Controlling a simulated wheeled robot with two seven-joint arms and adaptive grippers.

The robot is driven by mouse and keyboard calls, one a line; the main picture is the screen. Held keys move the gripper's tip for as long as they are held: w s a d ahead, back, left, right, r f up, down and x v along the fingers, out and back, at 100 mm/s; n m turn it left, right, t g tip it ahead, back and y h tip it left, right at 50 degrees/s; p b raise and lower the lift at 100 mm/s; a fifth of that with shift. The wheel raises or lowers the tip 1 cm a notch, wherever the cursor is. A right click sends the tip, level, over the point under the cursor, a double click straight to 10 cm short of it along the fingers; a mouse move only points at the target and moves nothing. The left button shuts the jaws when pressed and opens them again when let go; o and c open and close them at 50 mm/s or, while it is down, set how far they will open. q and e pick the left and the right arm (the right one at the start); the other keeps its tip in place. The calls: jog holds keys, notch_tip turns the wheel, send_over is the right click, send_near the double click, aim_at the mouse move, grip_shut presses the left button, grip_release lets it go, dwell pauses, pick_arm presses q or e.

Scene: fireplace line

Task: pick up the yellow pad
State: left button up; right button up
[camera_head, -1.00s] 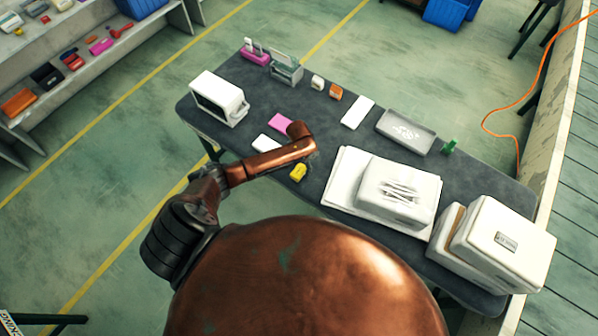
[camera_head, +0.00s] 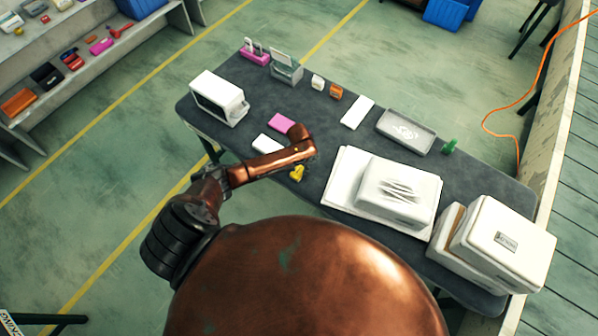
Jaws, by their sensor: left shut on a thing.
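The yellow pad (camera_head: 297,173) shows as a small yellow shape just below the end of my left arm, at the near edge of the dark table. My left gripper (camera_head: 300,167) is mostly hidden under its own wrist and is shut on the yellow pad. The pad is partly covered, and I cannot tell for sure whether it touches the table. My right gripper is not in view.
On the dark table (camera_head: 345,125), a pink pad (camera_head: 281,123) and a white pad (camera_head: 267,144) lie close beside my left arm. A white machine (camera_head: 219,98) stands at left, a grey tray (camera_head: 405,132) behind, and a white box (camera_head: 398,191) at right.

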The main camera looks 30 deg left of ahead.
pick_arm(q)
jog(key=shift+r, duration=0.1)
jog(key=shift+r, duration=0.55)
jog(key=s+d+r, duration=0.3)
jog(key=s+r, duration=0.3)
jog(key=s+d+r, duration=0.2)
jog(key=s+r, duration=0.3)
jog(key=s, duration=0.1)
jog(key=shift+s+d+r, duration=0.35)
jog(key=shift+s+d, duration=0.05)
jog(key=o, duration=0.4)
grip_shut()
jog(key=shift+w, duration=0.1)
